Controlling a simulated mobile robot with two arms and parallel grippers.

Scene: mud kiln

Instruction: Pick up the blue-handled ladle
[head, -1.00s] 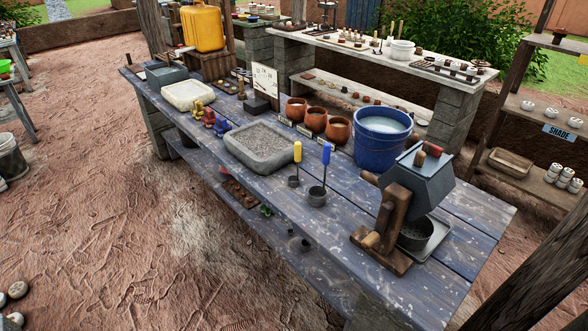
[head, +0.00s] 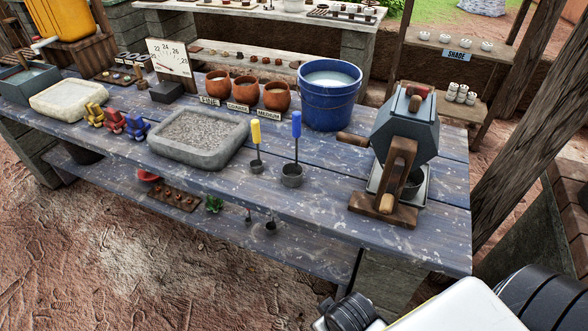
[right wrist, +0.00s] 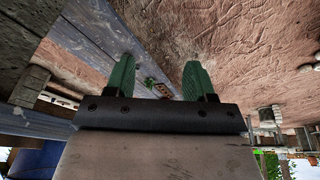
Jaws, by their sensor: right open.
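The blue-handled ladle (head: 295,150) stands upright on the blue-grey table (head: 240,215), its dark cup down and its blue grip up. A yellow-handled ladle (head: 256,146) stands just left of it. In the right wrist view my right gripper (right wrist: 158,78) is open, with two green fingers apart and nothing between them. That view looks past the table edge toward the ground, and no ladle shows in it. In the head view part of my arm shows at the bottom right, but no fingertips. My left gripper is not in view.
Right of the ladle stands a hexagonal drum device with a wooden crank (head: 400,150). Behind are a blue bucket (head: 330,100) and several clay pots (head: 277,97). A stone trough (head: 200,140) lies left. The table front before the ladles is clear.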

